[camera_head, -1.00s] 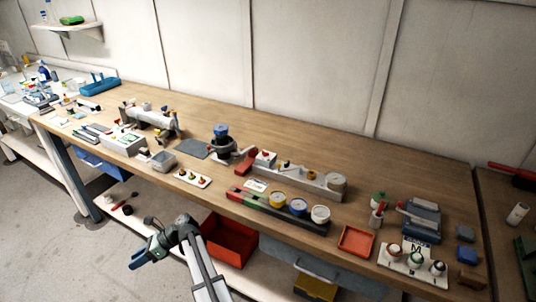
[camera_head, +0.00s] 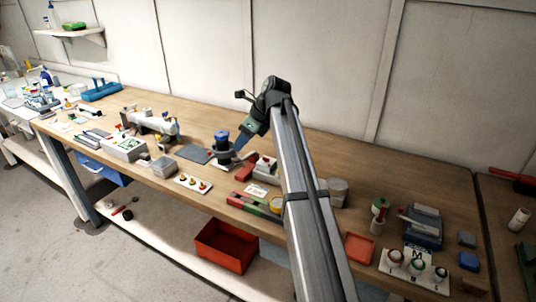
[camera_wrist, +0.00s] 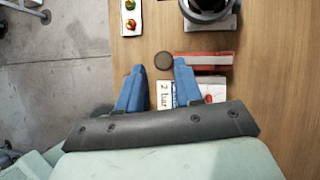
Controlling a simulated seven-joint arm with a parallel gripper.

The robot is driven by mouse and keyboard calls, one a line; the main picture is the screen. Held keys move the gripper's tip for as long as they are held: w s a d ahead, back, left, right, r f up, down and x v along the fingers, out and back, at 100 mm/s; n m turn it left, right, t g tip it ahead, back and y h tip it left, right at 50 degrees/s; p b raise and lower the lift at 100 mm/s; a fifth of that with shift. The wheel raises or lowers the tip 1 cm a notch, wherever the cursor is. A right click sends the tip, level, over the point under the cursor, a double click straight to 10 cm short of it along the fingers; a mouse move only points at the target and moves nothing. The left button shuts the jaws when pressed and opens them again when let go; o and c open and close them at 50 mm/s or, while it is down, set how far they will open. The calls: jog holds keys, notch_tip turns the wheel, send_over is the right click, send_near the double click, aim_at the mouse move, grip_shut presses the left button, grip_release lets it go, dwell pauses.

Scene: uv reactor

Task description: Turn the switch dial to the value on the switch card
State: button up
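A white card (camera_wrist: 164,96) reading "2 bar" shows between the fingers; the card also shows in the head view (camera_head: 256,190). I cannot tell whether it is the switch card.
A red block (camera_wrist: 204,61) and a white box with a red button (camera_wrist: 209,90) lie right of the card. A strip with coloured buttons (camera_head: 193,183) is at the front edge. An orange tray (camera_head: 360,248) is at right. My arm hides part of the bench.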

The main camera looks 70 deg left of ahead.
notch_tip(320, 180, up, 5)
jog(key=m+t, duration=0.1)
jog(key=t, duration=0.1)
send_over(266, 157)
jog(key=w+d, duration=0.4)
jog(key=x, duration=1.3)
jog(key=shift+w+f, duration=0.2)
jog(key=shift+w, duration=0.05)
grip_shut()
